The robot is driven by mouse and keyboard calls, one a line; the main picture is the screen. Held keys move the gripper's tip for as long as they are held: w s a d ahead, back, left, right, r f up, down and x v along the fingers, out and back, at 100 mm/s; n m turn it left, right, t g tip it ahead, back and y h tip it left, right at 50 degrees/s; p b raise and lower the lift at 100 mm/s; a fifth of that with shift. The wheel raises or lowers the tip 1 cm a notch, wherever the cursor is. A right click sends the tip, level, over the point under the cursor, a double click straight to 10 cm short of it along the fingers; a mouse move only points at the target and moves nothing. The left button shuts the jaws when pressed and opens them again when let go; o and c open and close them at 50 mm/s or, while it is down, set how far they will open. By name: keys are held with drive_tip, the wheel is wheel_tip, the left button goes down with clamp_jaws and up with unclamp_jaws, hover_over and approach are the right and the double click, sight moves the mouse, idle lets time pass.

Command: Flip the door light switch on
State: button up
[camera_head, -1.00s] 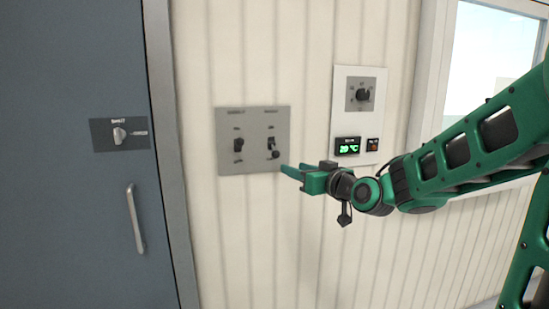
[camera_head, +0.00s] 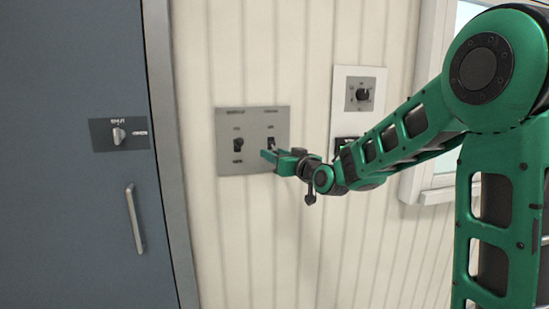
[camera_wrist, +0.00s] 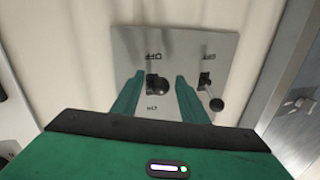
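A grey switch panel (camera_head: 225,165) with two black toggle switches is on the wall right of the door. The left switch (camera_head: 238,144) is in plain view. The right switch (camera_head: 271,140) is partly hidden behind my gripper (camera_head: 267,156). In the wrist view, which looks upside down, the panel (camera_wrist: 180,40) shows the right switch (camera_wrist: 157,85) between the two green fingers of my gripper (camera_wrist: 160,82). The fingers are apart, on either side of its knob, with gaps visible. The left switch (camera_wrist: 213,98) stands outside the fingers. The panel's title labels are too small to read.
A blue-grey door (camera_head: 75,220) with a knob plate (camera_head: 119,134) and a bar handle (camera_head: 135,218) is at left. A white control panel (camera_head: 345,84) is right of the switches, its lower part behind my arm. A window is at far right.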

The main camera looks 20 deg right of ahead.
drive_tip(key=shift+w, duration=0.1)
clamp_jaws()
drive_tip(key=shift+r, duration=0.15)
drive_tip(key=shift+r+m+g, duration=0.3)
drive_tip(key=shift+r+g, duration=0.1)
drive_tip(key=shift+g, duration=0.5)
drive_tip(key=g, duration=0.1)
drive_tip(key=r+g+h, duration=0.1)
drive_tip(key=g, duration=0.1)
drive_tip(key=shift+r+m, duration=0.25)
drive_tip(key=shift+m, duration=0.05)
drive_tip(key=shift+w+d+r+m+g, duration=0.15)
drive_tip(key=shift+r+g, duration=0.2)
drive_tip(key=shift+g, duration=0.4)
drive_tip(key=shift+s+a+r+m+g, duration=0.1)
drive_tip(key=shift+r+g, duration=0.2)
drive_tip(key=shift+g, duration=0.5)
drive_tip(key=shift+w+d+r+m+g, duration=0.15)
drive_tip(key=shift+r+g, duration=0.2)
drive_tip(key=shift+g, duration=0.4)
drive_tip(key=shift+a+r, duration=0.1)
drive_tip(key=shift+a, duration=0.05)
